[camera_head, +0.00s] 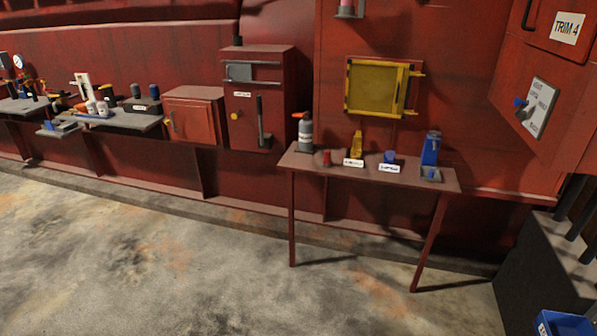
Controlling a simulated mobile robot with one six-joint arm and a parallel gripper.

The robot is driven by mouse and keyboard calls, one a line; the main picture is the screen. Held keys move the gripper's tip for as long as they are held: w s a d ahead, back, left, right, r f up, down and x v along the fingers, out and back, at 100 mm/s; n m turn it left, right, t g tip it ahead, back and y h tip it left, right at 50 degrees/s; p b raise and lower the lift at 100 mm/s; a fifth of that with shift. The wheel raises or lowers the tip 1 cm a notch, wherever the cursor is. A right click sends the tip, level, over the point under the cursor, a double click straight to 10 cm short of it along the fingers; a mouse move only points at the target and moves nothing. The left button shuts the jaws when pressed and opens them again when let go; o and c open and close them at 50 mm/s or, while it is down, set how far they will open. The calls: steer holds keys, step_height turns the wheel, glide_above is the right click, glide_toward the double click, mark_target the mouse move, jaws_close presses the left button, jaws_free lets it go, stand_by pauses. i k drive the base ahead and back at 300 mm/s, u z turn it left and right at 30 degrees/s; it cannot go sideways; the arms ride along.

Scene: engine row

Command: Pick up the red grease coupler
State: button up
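A small red piece, which looks like the red grease coupler (327,158), sits near the left end of the small table (352,175) against the red wall. It stands just right of a grey bottle with a red-orange top (305,134). It is small in the view, so its exact shape is hard to tell. My gripper is not in view.
The table also bears a yellow bottle (357,144), a blue cup-like piece (389,156), white labels and a blue canister (430,149). A cluttered shelf (135,123) and red cabinets (193,115) are left. Concrete floor (200,260) before the table is clear. Dark steps (545,255) stand right.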

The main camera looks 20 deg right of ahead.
mark_target(326, 163)
steer(key=k, duration=0.4)
steer(key=u, duration=0.45)
steer(key=i, duration=0.45)
steer(key=u, duration=0.55)
steer(key=i, duration=1.7)
steer(key=z, duration=0.35)
steer(key=i, duration=0.7)
steer(key=z, duration=0.8)
steer(key=i, duration=0.6)
steer(key=z, duration=0.3)
